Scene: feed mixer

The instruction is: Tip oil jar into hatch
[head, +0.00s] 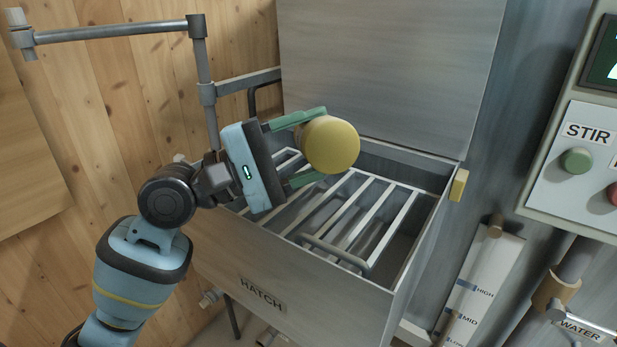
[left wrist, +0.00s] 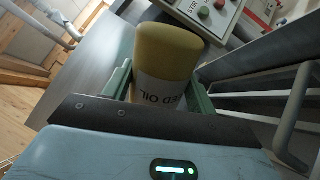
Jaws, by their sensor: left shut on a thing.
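My left gripper (head: 298,148) is shut on the oil jar (head: 333,145), a yellow cylinder, and holds it above the open hatch (head: 262,291). In the head view the round yellow end of the jar faces the camera, so the jar lies tilted well over. In the left wrist view the jar (left wrist: 165,65) stands between the two green fingers, with a white label whose letters "ED OIL" appear upside down. Whether anything flows from the jar cannot be seen. My right gripper is not in view.
A grey grate of bars (head: 372,215) spans the hatch opening. The raised lid (head: 390,70) stands behind it. A panel with a green STIR button (head: 576,161) is at the right, above a level gauge (head: 480,285) and a WATER label (head: 580,330). A wooden wall is at the left.

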